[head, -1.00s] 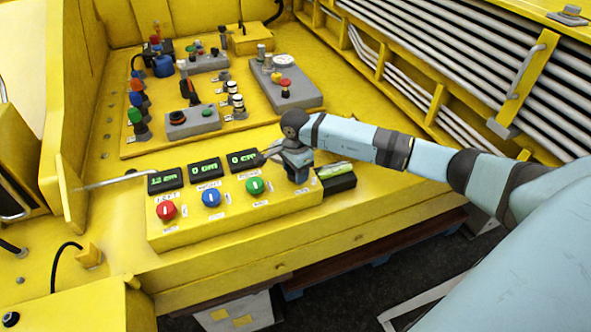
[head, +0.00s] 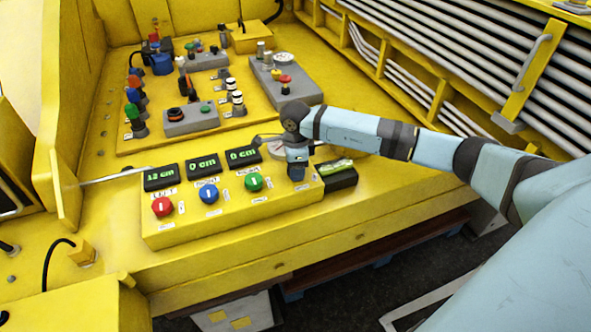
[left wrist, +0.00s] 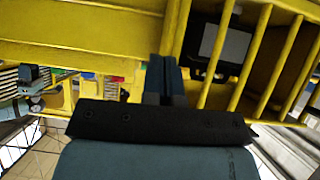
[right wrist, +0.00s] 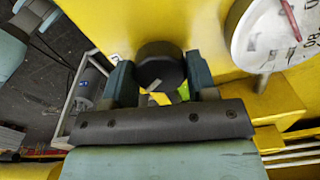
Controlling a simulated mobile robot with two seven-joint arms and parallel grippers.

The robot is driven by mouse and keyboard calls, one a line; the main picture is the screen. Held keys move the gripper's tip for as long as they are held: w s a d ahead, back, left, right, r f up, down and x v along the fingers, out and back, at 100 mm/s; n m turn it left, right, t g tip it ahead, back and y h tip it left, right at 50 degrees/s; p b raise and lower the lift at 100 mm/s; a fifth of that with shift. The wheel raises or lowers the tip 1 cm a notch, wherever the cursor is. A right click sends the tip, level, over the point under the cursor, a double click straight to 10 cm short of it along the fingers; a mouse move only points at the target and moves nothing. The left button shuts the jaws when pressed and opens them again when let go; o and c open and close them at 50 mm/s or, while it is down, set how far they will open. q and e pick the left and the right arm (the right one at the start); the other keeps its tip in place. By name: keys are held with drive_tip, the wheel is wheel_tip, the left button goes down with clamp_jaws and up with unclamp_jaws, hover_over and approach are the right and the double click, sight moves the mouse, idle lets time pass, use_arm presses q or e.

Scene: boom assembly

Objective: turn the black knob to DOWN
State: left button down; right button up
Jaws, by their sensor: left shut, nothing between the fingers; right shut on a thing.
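The black knob (right wrist: 160,68) shows in the right wrist view between the two fingers of my right gripper (right wrist: 160,82), which is shut on it. A pale mark shows on the knob's face; I cannot read its setting. In the head view my right gripper (head: 298,172) points down at the right end of the yellow control box (head: 225,212) and hides the knob. The DOWN label cannot be made out. My left gripper (left wrist: 166,78) shows only in the left wrist view, shut and empty, in front of yellow framework.
Red (head: 163,207), blue (head: 209,193) and green (head: 254,182) knobs sit on the box below displays reading 12 cm, 0 cm and 0 cm. A round white gauge (right wrist: 275,35) is close to the right gripper. A black device (head: 338,175) sits at the box's right end.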

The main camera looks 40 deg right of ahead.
drive_tip(key=m+b, duration=0.1)
drive_tip(key=m, duration=0.2)
drive_tip(key=shift+m, duration=0.3)
drive_tip(key=shift+m+b, duration=0.6)
drive_tip(key=shift+m, duration=0.8)
drive_tip(key=o, duration=0.9)
wheel_tip(320, 180, up, 14)
drive_tip(key=shift+f+b, duration=0.1)
drive_tip(key=shift+b, duration=0.95)
